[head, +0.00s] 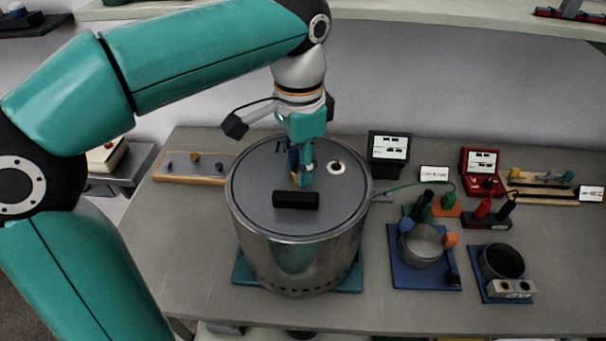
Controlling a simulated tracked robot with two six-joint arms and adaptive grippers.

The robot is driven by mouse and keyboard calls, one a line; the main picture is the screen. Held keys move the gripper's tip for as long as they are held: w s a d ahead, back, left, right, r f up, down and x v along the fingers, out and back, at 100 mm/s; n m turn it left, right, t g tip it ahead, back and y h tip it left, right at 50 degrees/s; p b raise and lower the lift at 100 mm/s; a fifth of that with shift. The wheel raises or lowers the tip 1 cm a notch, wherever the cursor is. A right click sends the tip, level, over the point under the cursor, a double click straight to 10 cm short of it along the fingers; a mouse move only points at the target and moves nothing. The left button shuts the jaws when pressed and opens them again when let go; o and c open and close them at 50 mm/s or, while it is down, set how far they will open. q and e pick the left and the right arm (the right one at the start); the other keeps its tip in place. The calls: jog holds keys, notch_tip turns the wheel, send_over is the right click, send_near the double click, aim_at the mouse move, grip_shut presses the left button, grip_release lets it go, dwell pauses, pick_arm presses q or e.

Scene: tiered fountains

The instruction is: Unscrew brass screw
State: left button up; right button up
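A large metal drum (305,255) stands on the table with a grey round lid (262,180). A small brass screw (337,162) sits upright in a white ring on the right part of the lid. My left gripper (301,182) points down at the middle of the lid, just left of the brass screw and apart from it. Its fingers look close together, with a small orange-yellow patch by the tips; I cannot tell if anything is between them. A black bar handle (296,200) lies on the lid in front of the gripper. My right gripper is out of view.
A wooden board (190,180) with small knobs, one brass-coloured, lies left of the drum. To the right are a dark display box (389,147), a red case (480,162), a blue tray (408,275) with a metal pot, and several tools.

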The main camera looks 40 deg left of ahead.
pick_arm(q)
grip_shut()
jog(key=shift+r+n+p, duration=0.1)
jog(key=shift+n+p, duration=0.25)
jog(key=shift+n, duration=0.85)
jog(key=n, duration=0.2)
jog(key=shift+n, duration=0.4)
jog(key=shift+s+n+p, duration=0.1)
jog(key=shift+n+p, duration=0.25)
jog(key=shift+n, duration=0.05)
jog(key=n, duration=0.4)
jog(key=shift+a+p, duration=0.1)
jog(key=shift+p, duration=0.2)
